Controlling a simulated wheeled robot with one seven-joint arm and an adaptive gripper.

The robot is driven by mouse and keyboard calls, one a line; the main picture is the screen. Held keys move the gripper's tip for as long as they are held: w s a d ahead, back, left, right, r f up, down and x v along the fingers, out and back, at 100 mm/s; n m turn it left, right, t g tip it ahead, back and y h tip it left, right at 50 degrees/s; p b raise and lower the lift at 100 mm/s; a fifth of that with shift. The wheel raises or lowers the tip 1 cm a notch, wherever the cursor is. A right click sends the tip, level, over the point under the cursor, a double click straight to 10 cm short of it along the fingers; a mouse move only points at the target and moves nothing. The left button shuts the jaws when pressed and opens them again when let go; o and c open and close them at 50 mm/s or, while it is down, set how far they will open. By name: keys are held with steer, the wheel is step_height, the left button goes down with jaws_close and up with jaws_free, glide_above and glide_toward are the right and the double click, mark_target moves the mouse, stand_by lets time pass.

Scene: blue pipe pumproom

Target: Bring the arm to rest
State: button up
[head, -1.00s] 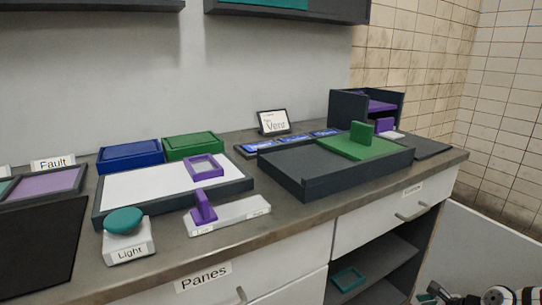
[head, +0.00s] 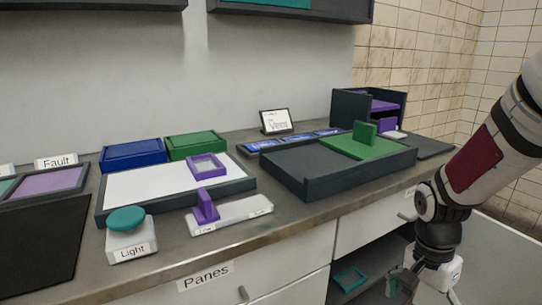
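My arm (head: 478,165) is in the head view at the right edge, in front of the counter's right end. It reaches down from the upper right and bends at a dark joint. My gripper (head: 398,284) hangs at the lower end, in front of the open shelf under the counter. It is small and partly dark here, and its fingertips are not clear enough to tell open from shut. I see nothing held in it.
The counter (head: 300,222) carries a dark tray (head: 300,170) with a green panel, a white-topped board (head: 140,185), a teal button (head: 126,219) and a purple-handled slider (head: 206,207). A teal frame (head: 349,279) lies on the open shelf.

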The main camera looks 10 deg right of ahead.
steer(key=s+a+r+n+t, duration=0.2)
steer(key=s+a+r+n, duration=1.2)
steer(key=s+a+r, duration=0.25)
step_height(320, 180, up, 29)
steer(key=t+p, duration=0.3)
steer(key=p, duration=2.5)
steer(key=shift+s+t+y, duration=0.3)
